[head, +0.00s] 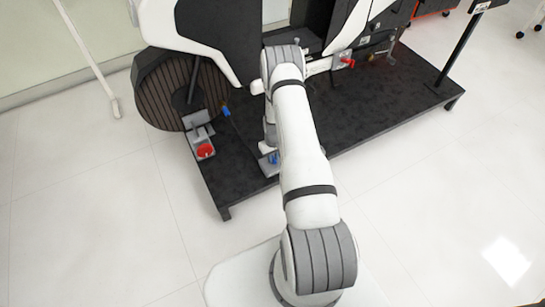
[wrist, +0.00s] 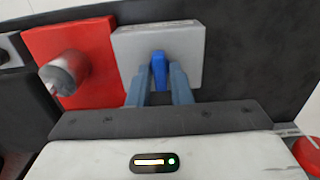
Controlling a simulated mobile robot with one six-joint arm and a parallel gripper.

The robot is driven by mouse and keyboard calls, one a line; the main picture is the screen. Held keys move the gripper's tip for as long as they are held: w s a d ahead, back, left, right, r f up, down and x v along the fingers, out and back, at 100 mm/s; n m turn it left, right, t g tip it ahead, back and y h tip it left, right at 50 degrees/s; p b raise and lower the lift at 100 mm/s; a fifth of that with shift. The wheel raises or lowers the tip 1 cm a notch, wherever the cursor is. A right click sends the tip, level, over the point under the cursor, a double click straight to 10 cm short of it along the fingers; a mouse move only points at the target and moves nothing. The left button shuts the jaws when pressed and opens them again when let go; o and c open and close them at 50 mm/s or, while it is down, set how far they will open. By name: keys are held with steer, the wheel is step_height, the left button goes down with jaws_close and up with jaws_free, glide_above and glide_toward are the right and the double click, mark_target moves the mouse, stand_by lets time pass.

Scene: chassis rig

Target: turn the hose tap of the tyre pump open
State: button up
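In the wrist view a blue tap lever (wrist: 158,68) stands on a light grey plate (wrist: 125,44). My gripper (wrist: 161,78) has its two blue fingers on either side of the lever, their tips very close to it. Whether both fingers press on it cannot be told. In the head view my arm hides most of the gripper. A blue part shows low beside my arm, over a grey plate (head: 267,168) on the black platform; whether it is lever or finger is unclear.
In the wrist view a red plate with a metal knob (wrist: 62,72) is left of the grey plate, and a red round part (wrist: 307,153) is lower right. The head view shows a red wheel (head: 205,150), a red handle (head: 347,62) and the black platform (head: 375,105). Open floor lies in front.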

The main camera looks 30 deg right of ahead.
jaws_close()
steer(key=shift+a, duration=0.15)
steer(key=shift+m, duration=0.3)
steer(key=m+b, duration=0.1)
steer(key=m, duration=0.2)
steer(key=shift+m+b, duration=0.3)
steer(key=shift+b, duration=0.05)
steer(key=m+b, duration=0.1)
steer(key=m, duration=0.3)
steer(key=shift+m, duration=0.3)
steer(key=m+b, duration=0.1)
steer(key=m, duration=0.8)
steer(key=shift+b, duration=0.35)
